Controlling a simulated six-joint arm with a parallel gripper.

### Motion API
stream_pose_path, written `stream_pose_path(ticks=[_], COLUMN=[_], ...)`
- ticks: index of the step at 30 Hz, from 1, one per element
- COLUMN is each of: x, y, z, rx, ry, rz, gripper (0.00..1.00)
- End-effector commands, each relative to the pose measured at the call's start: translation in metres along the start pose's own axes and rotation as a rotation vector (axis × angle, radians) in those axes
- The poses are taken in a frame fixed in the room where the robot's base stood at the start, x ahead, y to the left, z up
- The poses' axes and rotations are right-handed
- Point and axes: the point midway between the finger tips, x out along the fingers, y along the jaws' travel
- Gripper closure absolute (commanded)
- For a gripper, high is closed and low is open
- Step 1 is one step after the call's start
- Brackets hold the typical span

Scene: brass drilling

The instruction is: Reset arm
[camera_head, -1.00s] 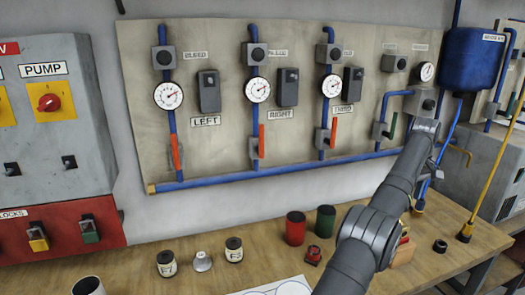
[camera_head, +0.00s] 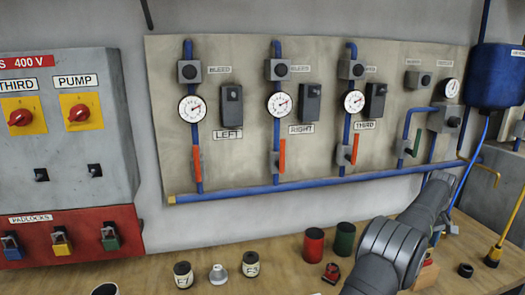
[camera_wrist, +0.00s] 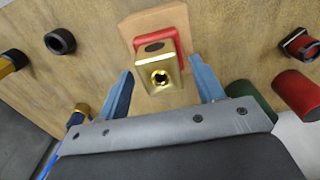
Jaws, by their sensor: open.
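My gripper (camera_wrist: 161,70) is open in the wrist view, with two blue fingers spread apart. A brass block (camera_wrist: 158,75) with a dark round hole shows between the fingers. I cannot tell whether they touch it. Behind it are a red piece (camera_wrist: 172,38) and a tan wooden block (camera_wrist: 140,22). In the head view my arm (camera_head: 395,250) leans over the right part of the bench, and its gripper is hidden. Part of the tan block (camera_head: 427,276) shows beside the arm.
Red (camera_head: 314,246) and green (camera_head: 344,239) cylinders and a small red item (camera_head: 332,273) stand left of my arm. A black ring (camera_head: 465,270) lies to its right. The gauge panel (camera_head: 240,145) stands behind the bench (camera_head: 150,275). Labelled pots (camera_head: 183,275) stand farther left.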

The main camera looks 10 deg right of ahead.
Motion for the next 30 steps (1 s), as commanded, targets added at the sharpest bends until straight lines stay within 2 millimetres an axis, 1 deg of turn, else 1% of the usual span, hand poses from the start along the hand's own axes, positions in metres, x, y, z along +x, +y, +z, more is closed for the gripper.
stream_pose_path(ticks=[3,6,19,23,26,30], x=[0.012,0.017,0.011,0.0,-0.016,-0.043], y=[0.0,0.0,0.0,0.0,0.001,0.001], z=[0.0,0.0,0.0,0.0,0.0,-0.001], rx=[0.0,0.0,0.0,0.0,0.0,0.0], ry=[-0.001,-0.001,0.0,0.001,0.002,0.002], rz=[-0.001,-0.001,0.001,0.002,0.003,0.003], gripper=[0.38,0.38,0.38,0.38,0.38,0.38])
